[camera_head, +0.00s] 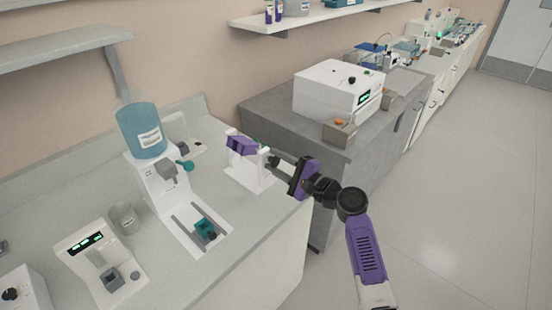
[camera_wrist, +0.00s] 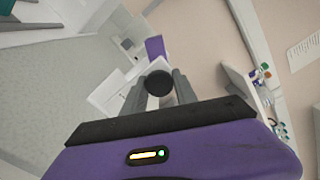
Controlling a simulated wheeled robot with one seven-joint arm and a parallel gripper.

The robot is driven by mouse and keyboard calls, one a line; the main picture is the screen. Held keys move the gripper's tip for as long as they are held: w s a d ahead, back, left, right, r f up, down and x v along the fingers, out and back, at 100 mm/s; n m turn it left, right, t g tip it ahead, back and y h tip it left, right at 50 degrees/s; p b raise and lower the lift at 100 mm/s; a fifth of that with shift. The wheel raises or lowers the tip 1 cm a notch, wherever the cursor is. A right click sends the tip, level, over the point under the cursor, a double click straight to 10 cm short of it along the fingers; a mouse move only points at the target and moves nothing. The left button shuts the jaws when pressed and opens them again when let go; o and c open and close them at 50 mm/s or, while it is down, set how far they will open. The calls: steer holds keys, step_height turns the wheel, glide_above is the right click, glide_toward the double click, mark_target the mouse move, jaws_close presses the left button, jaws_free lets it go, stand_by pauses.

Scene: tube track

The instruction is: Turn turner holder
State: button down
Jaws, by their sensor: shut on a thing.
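The turner holder (camera_head: 250,177) is a white stand with a purple block (camera_head: 242,146) on top, near the right end of the light counter. In the wrist view its white frame (camera_wrist: 108,92) and the purple block (camera_wrist: 155,47) lie beyond my fingers. My gripper (camera_head: 274,160) reaches it from the right. In the wrist view my two grey fingers (camera_wrist: 159,88) are shut on the holder's round black knob (camera_wrist: 158,82), one finger on each side. The fingers and knob are too small in the head view to show the contact.
A white dispenser with a blue tank (camera_head: 140,130) stands left of the holder, near a small device with a green display (camera_head: 90,250) and a grey cup (camera_head: 124,217). A grey bench (camera_head: 285,125) bears a white box instrument (camera_head: 335,90). Open floor (camera_head: 460,190) lies right.

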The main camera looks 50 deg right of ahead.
steer(key=shift+m+p, duration=1.6)
steer(key=shift+m, duration=0.7)
steer(key=shift+f+m+p, duration=0.1)
steer(key=shift+m+p, duration=0.4)
steer(key=shift+m, duration=0.2)
steer(key=shift+f+m+p, duration=0.1)
steer(key=shift+m+p, duration=0.2)
steer(key=shift+m, duration=0.2)
steer(key=c, duration=1)
jaws_free()
steer(key=shift+s, duration=0.1)
steer(key=s+b, duration=0.1)
steer(key=s, duration=0.6)
steer(key=shift+s+b, duration=0.35)
